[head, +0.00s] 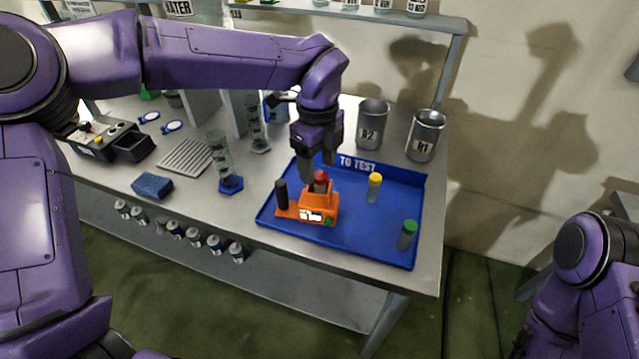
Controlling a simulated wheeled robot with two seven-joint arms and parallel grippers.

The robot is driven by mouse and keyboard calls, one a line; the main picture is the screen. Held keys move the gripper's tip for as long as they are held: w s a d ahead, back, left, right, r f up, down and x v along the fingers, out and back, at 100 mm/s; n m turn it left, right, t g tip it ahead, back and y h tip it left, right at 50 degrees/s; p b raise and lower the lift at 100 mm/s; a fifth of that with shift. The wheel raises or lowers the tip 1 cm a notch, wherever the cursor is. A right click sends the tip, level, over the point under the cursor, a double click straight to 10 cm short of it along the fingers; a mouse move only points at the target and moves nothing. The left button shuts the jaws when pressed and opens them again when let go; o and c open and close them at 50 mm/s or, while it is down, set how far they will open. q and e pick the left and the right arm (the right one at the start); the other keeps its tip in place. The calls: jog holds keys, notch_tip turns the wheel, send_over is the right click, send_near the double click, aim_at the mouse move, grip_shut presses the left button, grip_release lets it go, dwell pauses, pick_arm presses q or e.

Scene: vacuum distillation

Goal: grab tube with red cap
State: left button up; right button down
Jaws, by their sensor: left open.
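The red-capped tube (320,177) stands in the orange device (318,201) on the blue "TO TEST" tray (371,238). Only its red cap and a little below it show. My left gripper (312,170) points down over the device, with its fingers close to the red cap. It is open; whether a finger touches the cap cannot be told. A black-topped tube or post (281,193) stands at the device's left end. A yellow-capped tube (375,185) and a green-capped tube (408,234) stand on the tray to the right. My right gripper is out of view.
Metal cups R2 (373,125) and R1 (426,136) stand behind the tray. A glass cylinder with a blue base (224,165), a blue sponge (152,186) and a black control box (97,142) stand to the left. A shelf (350,14) runs above the back.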

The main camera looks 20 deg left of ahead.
aim_at(319, 174)
pick_arm(q)
jog(key=f+p, duration=0.1)
jog(key=f, duration=0.1)
jog(key=w+f, duration=0.1)
jog(key=f, duration=0.1)
jog(key=shift+f+p, duration=0.2)
jog(key=shift+p, duration=0.2)
jog(key=shift+f, duration=0.4)
grip_shut()
jog(key=shift+r, duration=0.1)
